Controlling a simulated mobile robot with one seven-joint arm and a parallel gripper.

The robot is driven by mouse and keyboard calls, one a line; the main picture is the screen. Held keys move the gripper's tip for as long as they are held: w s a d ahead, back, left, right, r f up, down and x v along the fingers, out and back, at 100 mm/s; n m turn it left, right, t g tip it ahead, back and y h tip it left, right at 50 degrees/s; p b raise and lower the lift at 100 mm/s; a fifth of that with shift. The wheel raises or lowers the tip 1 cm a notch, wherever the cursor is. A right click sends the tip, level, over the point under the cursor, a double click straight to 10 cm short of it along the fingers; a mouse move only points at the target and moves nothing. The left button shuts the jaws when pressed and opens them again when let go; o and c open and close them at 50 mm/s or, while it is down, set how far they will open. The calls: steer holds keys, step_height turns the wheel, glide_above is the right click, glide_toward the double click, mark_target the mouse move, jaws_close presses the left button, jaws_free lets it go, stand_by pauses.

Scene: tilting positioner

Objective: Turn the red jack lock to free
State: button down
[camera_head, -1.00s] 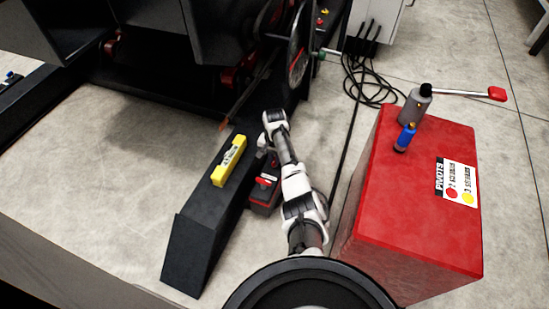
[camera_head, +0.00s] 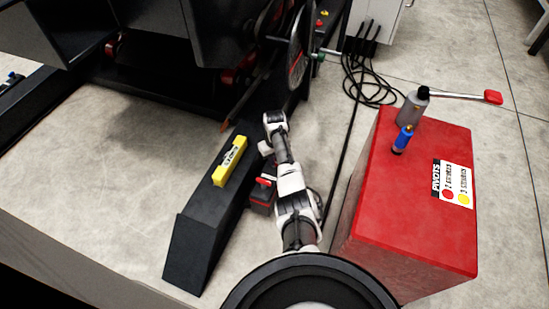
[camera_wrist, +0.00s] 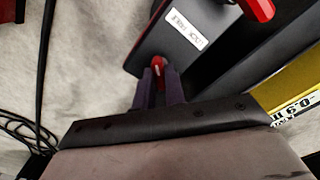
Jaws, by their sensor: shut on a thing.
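The red jack lock shows as a small red piece (camera_wrist: 158,64) between my fingertips in the wrist view, at the near end of a dark housing (camera_wrist: 165,42). My gripper (camera_wrist: 158,88) is shut on it; the fingers hide its lower part. A white label with lettering lies on the housing beyond. A second, larger red handle (camera_wrist: 258,8) stands at the top right of the wrist view. In the head view, the dark jack housing (camera_head: 261,203) with a red handle (camera_head: 263,181) sits beside my arm, which partly covers it. My fingertips are hard to make out there.
A black ramp (camera_head: 197,235) with a yellow level-like block (camera_head: 230,161) lies left of the housing. A red box (camera_head: 400,225) stands to the right, bearing a grey bottle, a blue item and a label. Black cables (camera_head: 368,85) lie on the floor behind.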

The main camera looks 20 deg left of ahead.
steer(key=n, duration=0.3)
steer(key=shift+n, duration=2.3)
steer(key=c, duration=1.5)
jaws_free()
steer(key=shift+o, duration=0.2)
step_height(320, 180, up, 14)
steer(key=p, duration=0.4)
steer(key=shift+p, duration=0.3)
